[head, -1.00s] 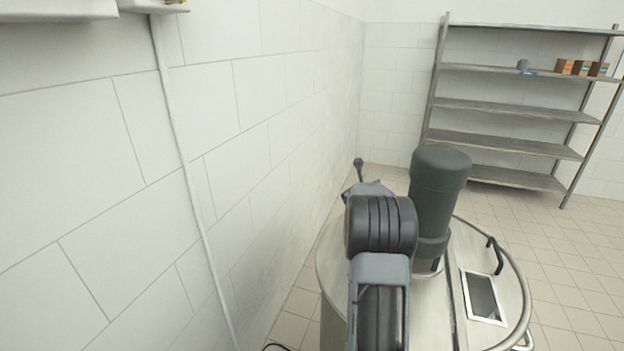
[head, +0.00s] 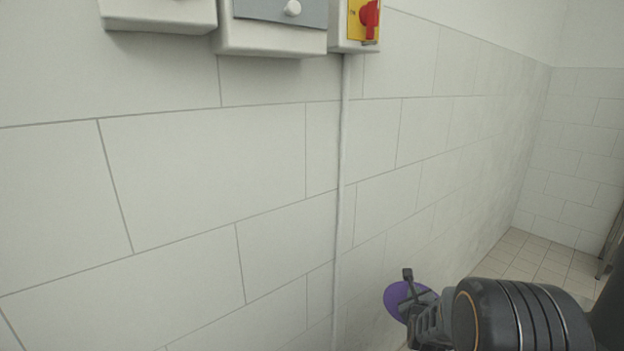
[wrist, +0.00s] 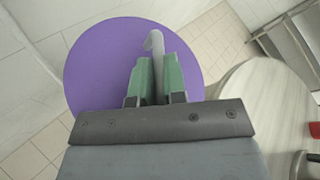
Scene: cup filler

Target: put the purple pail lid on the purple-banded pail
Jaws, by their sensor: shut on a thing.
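The purple pail lid (wrist: 95,62) is a flat round disc with a grey upright handle (wrist: 153,42) in its middle. My gripper (wrist: 159,68) is shut on that handle with its green-padded fingers, and the lid hangs clear of the floor. In the head view the lid (head: 398,297) shows at the lower right, partly hidden behind my gripper (head: 413,288). The purple-banded pail is not in view.
A white tiled wall (head: 220,180) fills most of the head view, with control boxes and a red switch (head: 369,18) along the top.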

